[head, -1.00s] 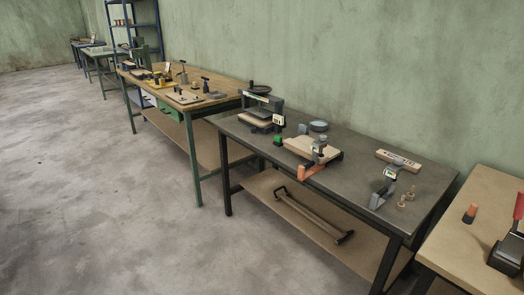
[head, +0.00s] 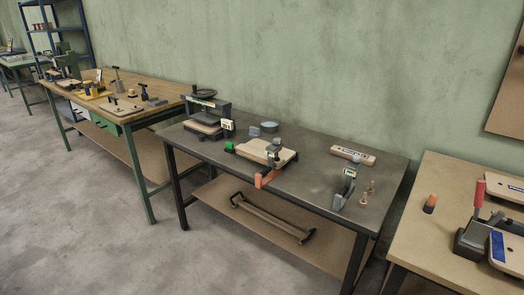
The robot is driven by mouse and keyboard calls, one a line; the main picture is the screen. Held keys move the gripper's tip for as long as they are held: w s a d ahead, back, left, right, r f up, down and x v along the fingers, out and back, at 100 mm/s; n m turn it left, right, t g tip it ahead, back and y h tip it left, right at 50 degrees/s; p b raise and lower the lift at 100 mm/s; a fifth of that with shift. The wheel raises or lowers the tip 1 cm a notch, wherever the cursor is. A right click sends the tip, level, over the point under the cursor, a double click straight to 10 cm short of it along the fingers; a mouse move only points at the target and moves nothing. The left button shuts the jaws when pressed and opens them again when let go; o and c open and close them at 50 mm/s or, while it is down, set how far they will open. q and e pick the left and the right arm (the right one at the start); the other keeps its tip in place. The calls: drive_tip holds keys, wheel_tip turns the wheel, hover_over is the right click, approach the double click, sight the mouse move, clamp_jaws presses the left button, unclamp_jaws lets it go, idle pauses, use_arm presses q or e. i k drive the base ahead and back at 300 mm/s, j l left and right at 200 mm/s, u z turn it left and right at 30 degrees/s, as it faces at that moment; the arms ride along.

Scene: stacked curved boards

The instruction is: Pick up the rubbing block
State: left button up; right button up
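No thing in the head view is clearly marked as the rubbing block, and I cannot tell which small piece it is. A small green block (head: 229,146) sits on the dark workbench (head: 310,182), left of a pale board (head: 258,148). A small grey block (head: 255,132) stands behind that board. A short orange and dark piece (head: 430,204) stands on the right bench. Neither of my grippers is in view.
A press (head: 207,115) stands at the dark bench's left end. An orange clamp (head: 267,176) and a grey upright tool (head: 345,190) stand near its front. A red-handled tool (head: 474,225) stands on the right bench (head: 415,235). Open concrete floor (head: 90,220) lies in front.

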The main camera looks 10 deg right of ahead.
sight(229, 148)
drive_tip(key=i+j+z, duration=0.2)
drive_tip(key=i+j, duration=0.25)
drive_tip(key=i, duration=0.2)
drive_tip(key=i+j+z, duration=0.2)
drive_tip(key=i+j, duration=0.35)
drive_tip(key=i, duration=0.1)
